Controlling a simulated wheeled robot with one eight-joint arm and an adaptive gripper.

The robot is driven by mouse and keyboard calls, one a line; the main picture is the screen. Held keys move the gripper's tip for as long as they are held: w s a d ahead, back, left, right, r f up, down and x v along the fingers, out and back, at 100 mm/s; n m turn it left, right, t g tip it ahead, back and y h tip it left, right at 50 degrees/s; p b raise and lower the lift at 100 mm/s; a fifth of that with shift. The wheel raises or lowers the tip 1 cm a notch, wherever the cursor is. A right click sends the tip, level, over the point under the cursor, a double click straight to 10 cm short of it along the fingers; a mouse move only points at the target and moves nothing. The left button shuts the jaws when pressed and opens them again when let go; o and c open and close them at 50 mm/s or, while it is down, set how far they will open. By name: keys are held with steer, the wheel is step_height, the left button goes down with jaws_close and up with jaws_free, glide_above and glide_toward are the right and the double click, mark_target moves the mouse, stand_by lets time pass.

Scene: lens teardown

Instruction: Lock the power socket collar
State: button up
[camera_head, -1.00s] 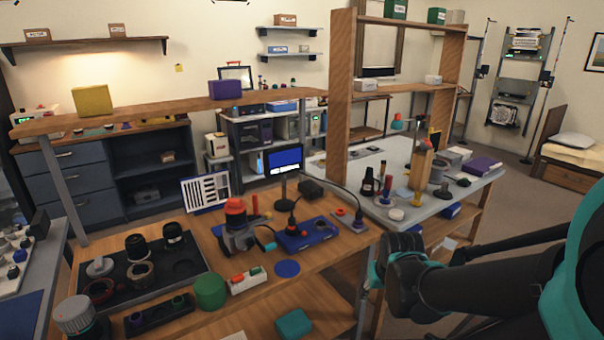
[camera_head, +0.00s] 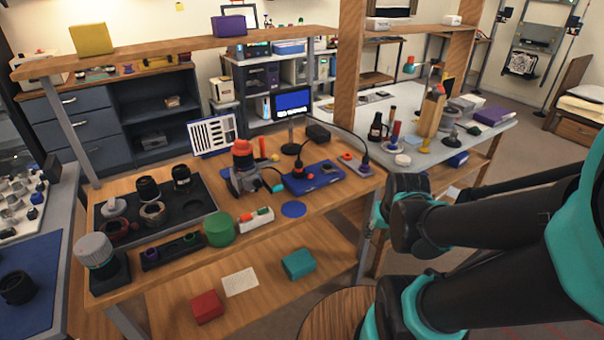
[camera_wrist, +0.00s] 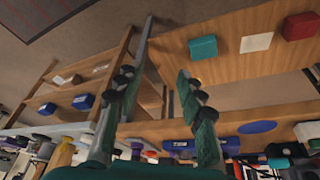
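A grey-purple socket block (camera_head: 353,161) lies at the right end of the wooden bench, with a black plug and cable at it. A blue unit (camera_head: 314,178) with a dark plug-like piece and a red ring (camera_head: 296,176) lies left of it. I cannot tell which of these bears the power socket collar, nor whether any collar is locked. In the wrist view my gripper (camera_wrist: 156,85) is open and empty, its two fingers well apart, with the bench edge beyond. The fingers do not show clearly in the head view.
A lit monitor (camera_head: 292,103) stands behind. A wooden post (camera_head: 350,80) rises right. The lower shelf holds teal (camera_head: 298,263) and red (camera_head: 206,306) boxes.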

steer(key=w+r, duration=0.1)
steer(key=w, duration=0.1)
steer(key=w+a+r, duration=0.2)
steer(key=w, duration=0.1)
steer(key=shift+w+r, duration=0.1)
steer(key=shift+w, duration=0.25)
steer(key=c, duration=0.7)
steer(key=w+a+r, duration=0.1)
steer(key=w, duration=0.2)
steer(key=w+a+r, duration=0.2)
steer(key=w, duration=0.1)
steer(key=w+a+r, duration=0.2)
steer(key=w, duration=0.1)
steer(key=shift+w, duration=0.2)
jaws_close()
steer(key=w+a+r, duration=0.2)
steer(key=w+a, duration=0.4)
steer(key=w+a+r, duration=0.3)
steer(key=w+a, duration=0.3)
steer(key=shift+a+r, duration=0.25)
steer(key=shift+r, duration=0.05)
